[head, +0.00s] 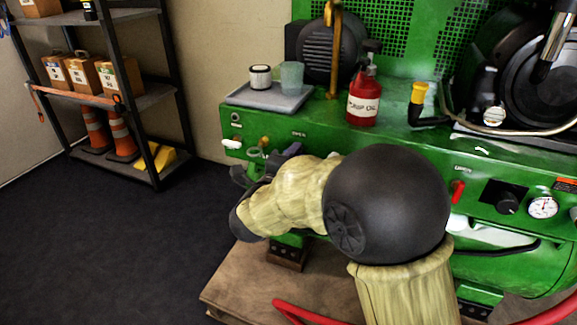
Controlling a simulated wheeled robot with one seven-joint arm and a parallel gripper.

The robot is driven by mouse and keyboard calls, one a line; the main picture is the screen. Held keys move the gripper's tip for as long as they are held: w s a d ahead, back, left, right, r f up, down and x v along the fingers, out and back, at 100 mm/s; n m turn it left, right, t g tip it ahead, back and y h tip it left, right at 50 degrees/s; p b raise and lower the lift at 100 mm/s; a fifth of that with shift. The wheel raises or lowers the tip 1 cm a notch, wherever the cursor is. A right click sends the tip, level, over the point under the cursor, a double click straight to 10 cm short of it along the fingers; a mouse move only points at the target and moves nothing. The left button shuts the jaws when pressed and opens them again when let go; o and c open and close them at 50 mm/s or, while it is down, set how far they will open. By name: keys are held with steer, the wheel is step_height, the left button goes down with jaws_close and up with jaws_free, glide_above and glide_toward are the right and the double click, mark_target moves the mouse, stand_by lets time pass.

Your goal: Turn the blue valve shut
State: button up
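My arm reaches across the front of the green machine (409,158), with a large black joint and a cream link covering much of its left front. My gripper (266,166) is at the machine's left front, small and partly hidden by my own wrist. I cannot tell whether its fingers are open or shut, or whether they touch anything. A brass-coloured fitting (264,142) shows just above the gripper, beside an "OPEN" label. I cannot make out a blue valve; the area around the gripper is dark and partly covered.
A red lever (458,191) and gauge (543,207) are at right. A shelf rack (150,97) stands left; dark floor between is clear.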

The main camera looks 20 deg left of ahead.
steer(key=s+a+p, duration=0.1)
steer(key=s+p, duration=0.4)
steer(key=s, duration=1.2)
steer(key=shift+s+a, duration=0.15)
steer(key=shift+s, duration=0.05)
steer(key=w+d+f+n+g+y, duration=0.2)
steer(key=w+d+n+g+y, duration=0.15)
steer(key=w+n, duration=0.4)
steer(key=w+d+f+n+g, duration=0.3)
steer(key=w+d+f+n, duration=0.1)
steer(key=d, duration=0.5)
steer(key=s+d+f+n+g+h, duration=0.1)
steer(key=s+d+f+n+g, duration=0.2)
steer(key=d, duration=0.4)
steer(key=s+d+n+g, duration=0.2)
steer(key=s+d+g, duration=0.1)
steer(key=s+d, duration=0.4)
steer(key=s+d+f+n+g+h, duration=0.1)
steer(key=s+d+f+n+g, duration=0.15)
steer(key=d, duration=0.55)
step_height(320, 180, up, 50)
steer(key=p, duration=5)
steer(key=shift+s, duration=0.25)
